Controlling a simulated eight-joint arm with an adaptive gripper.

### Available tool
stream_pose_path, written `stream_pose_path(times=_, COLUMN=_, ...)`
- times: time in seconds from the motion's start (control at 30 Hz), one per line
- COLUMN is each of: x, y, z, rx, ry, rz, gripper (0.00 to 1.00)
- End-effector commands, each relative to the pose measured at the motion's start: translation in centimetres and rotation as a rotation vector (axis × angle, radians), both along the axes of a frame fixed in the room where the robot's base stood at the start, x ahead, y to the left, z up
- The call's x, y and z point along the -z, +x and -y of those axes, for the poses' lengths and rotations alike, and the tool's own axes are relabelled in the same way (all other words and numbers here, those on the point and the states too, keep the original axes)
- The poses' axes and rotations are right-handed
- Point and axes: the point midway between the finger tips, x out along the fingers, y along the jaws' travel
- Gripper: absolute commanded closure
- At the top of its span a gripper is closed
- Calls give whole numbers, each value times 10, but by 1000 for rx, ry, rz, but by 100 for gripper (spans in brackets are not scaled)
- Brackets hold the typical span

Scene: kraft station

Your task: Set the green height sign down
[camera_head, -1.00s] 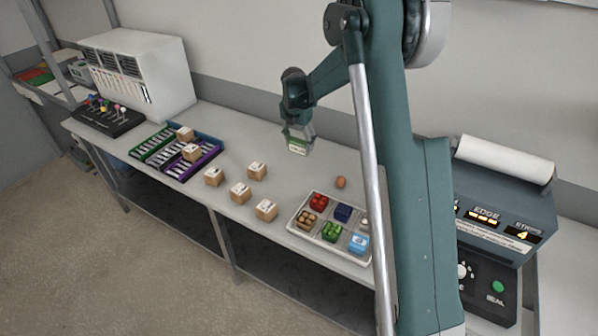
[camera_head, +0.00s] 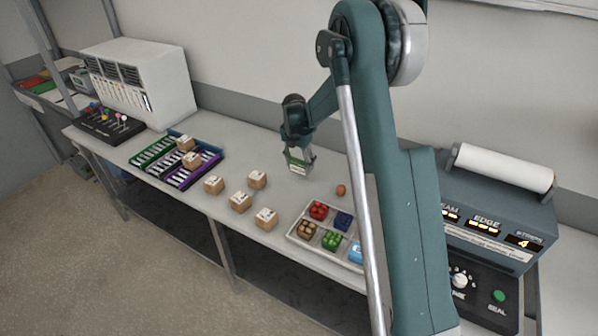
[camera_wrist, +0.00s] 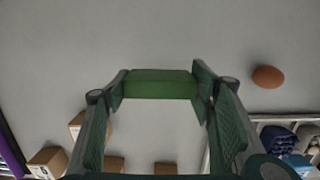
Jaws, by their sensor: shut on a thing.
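My gripper (camera_head: 299,164) is over the bare back part of the table, left of the brown egg (camera_head: 341,190). It is shut on the green height sign (camera_head: 299,168), a small green piece with a pale face in the head view. In the wrist view the sign (camera_wrist: 158,84) is a green bar between the two fingertips (camera_wrist: 155,88). The sign is close to the tabletop; I cannot tell whether it touches it. The sign's lower part is hidden in the wrist view.
Several cardboard boxes (camera_head: 240,202) stand left and in front of my gripper. A compartment tray (camera_head: 296,236) with coloured items is at front right. Green, blue and purple racks (camera_head: 193,174) lie farther left. The tabletop (camera_head: 262,146) around the sign is clear.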

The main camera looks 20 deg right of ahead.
Motion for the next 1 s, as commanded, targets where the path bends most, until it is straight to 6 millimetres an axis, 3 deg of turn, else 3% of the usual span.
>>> stream_pose_path(times=0.33, x=4, y=0, z=0, rx=0, ry=0, rz=0, gripper=60)
stream_pose_path(times=0.7, x=37, y=0, z=0, rx=0, ry=0, rz=0, gripper=60)
stream_pose_path(times=1.0, x=38, y=0, z=0, rx=0, ry=0, rz=0, gripper=60)
